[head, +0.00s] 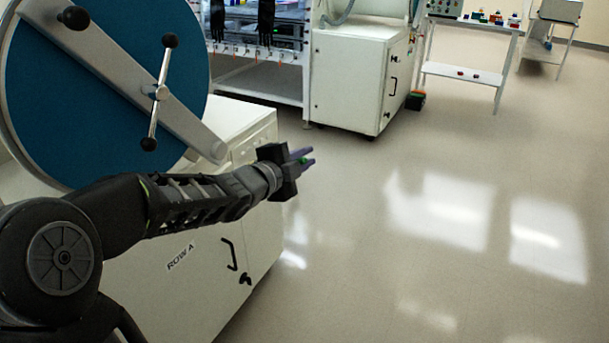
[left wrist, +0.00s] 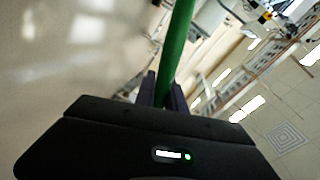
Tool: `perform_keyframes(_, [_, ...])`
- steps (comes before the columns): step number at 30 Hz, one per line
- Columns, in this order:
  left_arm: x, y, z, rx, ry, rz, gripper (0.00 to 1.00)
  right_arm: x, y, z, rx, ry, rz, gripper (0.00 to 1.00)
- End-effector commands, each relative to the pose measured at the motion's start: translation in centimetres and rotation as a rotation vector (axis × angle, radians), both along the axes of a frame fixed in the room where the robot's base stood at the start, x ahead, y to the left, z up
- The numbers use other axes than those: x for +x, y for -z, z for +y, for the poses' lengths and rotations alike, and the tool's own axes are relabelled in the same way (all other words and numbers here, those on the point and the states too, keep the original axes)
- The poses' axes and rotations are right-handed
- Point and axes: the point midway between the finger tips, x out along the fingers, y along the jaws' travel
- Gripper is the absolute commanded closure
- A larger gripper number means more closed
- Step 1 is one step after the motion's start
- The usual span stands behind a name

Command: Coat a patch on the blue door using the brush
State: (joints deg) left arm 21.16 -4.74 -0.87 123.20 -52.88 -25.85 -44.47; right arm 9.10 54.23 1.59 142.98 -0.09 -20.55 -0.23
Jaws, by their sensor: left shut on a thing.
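The blue door (head: 105,120) is a large round disc at the left of the head view, with a grey bar and a black-knobbed handle across its face. My left gripper (head: 303,159) is to the right of the door, apart from it and over the floor side of the white cabinet. It is shut on a green handle, seemingly the brush (left wrist: 180,40), which runs up out of the left wrist view between the fingers. The brush's bristle end is not visible. Only a speck of green shows at the fingers in the head view. My right gripper is not in view.
A white cabinet (head: 262,215) marked ROW A stands below and behind my left arm. Another white cabinet (head: 345,85) stands at the back, beside a glovebox with black gloves (head: 266,20). A white table (head: 465,75) is at the back right. The shiny floor on the right is clear.

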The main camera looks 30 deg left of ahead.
Motion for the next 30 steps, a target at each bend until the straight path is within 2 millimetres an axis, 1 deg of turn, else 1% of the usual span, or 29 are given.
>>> perform_keyframes(10, [0.0,-0.2,0.1,0.001,0.0,0.0,1.0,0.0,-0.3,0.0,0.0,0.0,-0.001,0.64])
perform_keyframes(14, [0.0,-0.3,0.5,0.001,0.0,0.0,1.0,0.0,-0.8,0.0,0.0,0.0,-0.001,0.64])
perform_keyframes(19, [0.0,-0.5,1.7,0.0,-0.001,0.0,1.0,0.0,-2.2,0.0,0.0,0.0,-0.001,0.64])
perform_keyframes(25, [-0.1,-0.5,3.7,-0.001,-0.001,0.001,1.0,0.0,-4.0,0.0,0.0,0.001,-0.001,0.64])
perform_keyframes(30, [-0.1,-0.3,5.2,-0.001,-0.002,0.002,1.0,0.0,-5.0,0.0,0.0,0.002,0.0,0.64])
